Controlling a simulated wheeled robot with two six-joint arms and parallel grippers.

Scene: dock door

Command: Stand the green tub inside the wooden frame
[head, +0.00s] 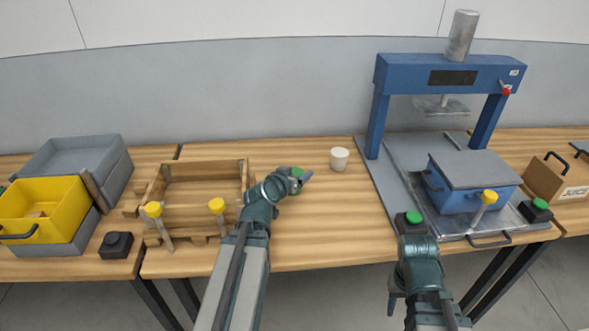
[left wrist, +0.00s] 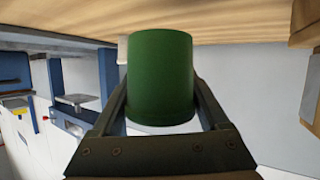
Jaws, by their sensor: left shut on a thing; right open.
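The green tub (left wrist: 160,75) fills the middle of the left wrist view, between the two fingers of my left gripper (left wrist: 160,110). In the head view only a bit of the green tub (head: 296,172) shows past my left gripper (head: 300,182), which is shut on it just right of the wooden frame. The wooden frame (head: 205,166) is an open-topped box with slatted sides on the left part of the table; part of its right side is hidden by my left arm. My right gripper (head: 397,298) is low at the table's front edge, holding nothing visible.
A white cup (head: 339,158) stands to the right of the tub. Two yellow-topped posts (head: 153,210) stand at the frame's front. A yellow bin (head: 45,205) and grey crates (head: 75,157) are at left. A blue press (head: 450,75) with a blue box (head: 470,182) is at right.

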